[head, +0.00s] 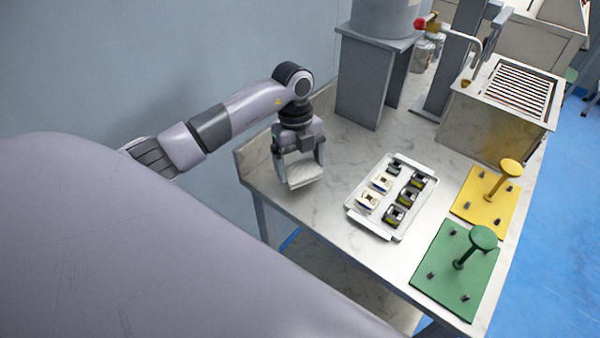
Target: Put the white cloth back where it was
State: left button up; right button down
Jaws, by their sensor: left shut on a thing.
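The white cloth (302,172) is a small pale folded piece at the left part of the metal table. My left gripper (299,165) points down over it and is shut on it, with one finger on each side. The cloth is low, close to the table top; I cannot tell whether it touches the surface. My right gripper is not in view.
A white tray (352,208) with several small coil parts stands right of the cloth. A green plate (438,262) and a yellow plate (486,212), each with a knobbed post, lie further right. A grey stand (358,85) and a slatted metal box (480,122) are behind. Bare table surrounds the cloth.

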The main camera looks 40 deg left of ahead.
aim_at(299, 166)
pick_arm(q)
jog(key=shift+f, duration=1.9)
jog(key=shift+f, duration=0.15)
jog(key=o, duration=0.7)
jog(key=shift+o, duration=0.2)
jog(key=shift+r, duration=0.2)
jog(key=r, duration=0.4)
jog(key=a+r, duration=0.1)
jog(key=r, duration=0.7)
jog(key=shift+w+a, duration=0.3)
jog(key=shift+w, duration=0.05)
jog(key=shift+f, duration=0.1)
